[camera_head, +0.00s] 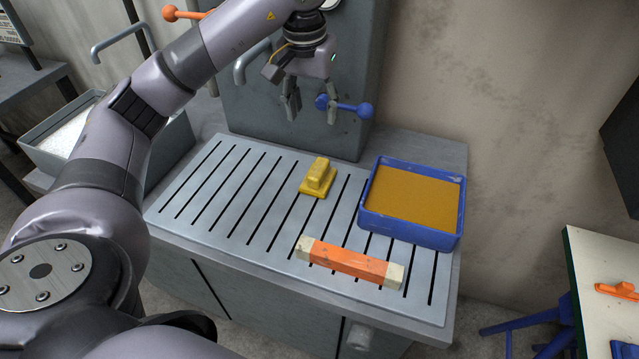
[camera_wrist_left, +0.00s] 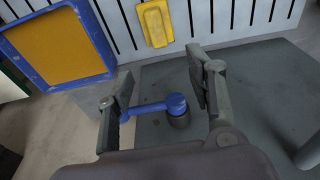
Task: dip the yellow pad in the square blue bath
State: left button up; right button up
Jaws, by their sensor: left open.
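The yellow pad (camera_head: 318,178), a block with a raised grip on a flat base, lies on the slotted grey bench top, left of the bath. It also shows at the top of the left wrist view (camera_wrist_left: 155,23). The square blue bath (camera_head: 452,239) stands at the right of the bench and holds a brown-orange fill; it shows at the upper left of the left wrist view (camera_wrist_left: 108,51). My left gripper (camera_head: 312,115) is open and empty above the back of the bench, behind the pad and apart from it. My right gripper is not in view.
A blue-knobbed lever (camera_head: 350,107) on the grey cabinet (camera_head: 270,125) is close to my left gripper. An orange bar with pale ends (camera_head: 348,262) lies at the bench front. A grey basin (camera_head: 60,155) stands left; a white-topped table (camera_head: 600,260) stands right.

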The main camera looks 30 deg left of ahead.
pick_arm(q)
jog(key=p, duration=0.2)
send_over(318, 167)
jog(key=f, duration=1.1)
jog(key=shift+s+a+f, duration=0.15)
jog(key=shift+s+f, duration=0.05)
jog(key=shift+f, duration=0.2)
jog(key=f, duration=0.1)
jog(key=f+p, duration=0.1)
jog(key=f, duration=0.1)
jog(key=f+p, duration=0.1)
jog(key=shift+d+f, duration=0.25)
jog(key=shift+f, duration=0.15)
jog(key=shift+w+f, duration=0.15)
jog(key=shift+f, duration=0.15)
jog(key=shift+c, duration=0.4)
jog(key=c, duration=1)
grip_shut()
jog(key=shift+r, duration=0.1)
